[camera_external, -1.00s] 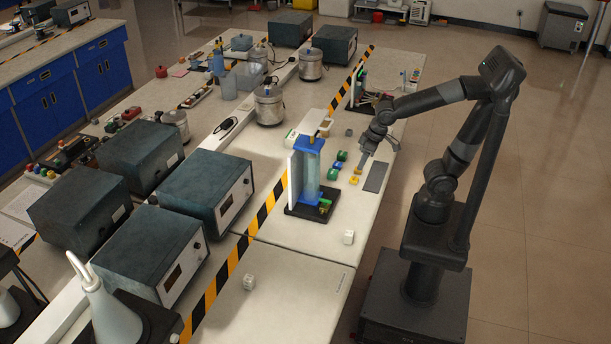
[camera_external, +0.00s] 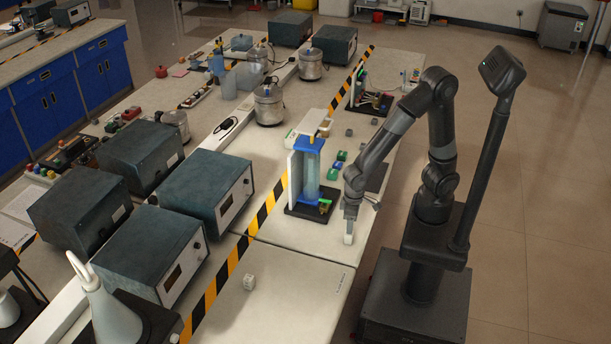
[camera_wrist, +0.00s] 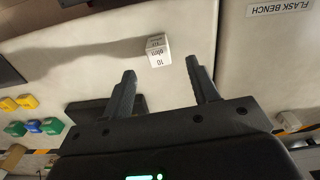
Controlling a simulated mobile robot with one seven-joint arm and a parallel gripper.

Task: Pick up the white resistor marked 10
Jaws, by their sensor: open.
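The white resistor (camera_wrist: 158,50) is a small white block with "10" and "ohm" on its faces in the wrist view. It sits on the pale bench top just beyond and roughly between the two fingertips. My gripper (camera_wrist: 161,70) is open and empty, pointing at it with a finger to either side. In the external view, my gripper (camera_external: 350,214) points down just above the resistor (camera_external: 348,239), near the bench's right edge. The gap between fingers and block is hard to judge there.
Another white block (camera_external: 249,282) lies nearer the camera on the bench. A blue-topped apparatus (camera_external: 310,175) on a black base stands left of my gripper. Green blocks (camera_external: 333,174) and a dark flat plate (camera_external: 376,178) lie behind it. Bare bench surrounds the resistor.

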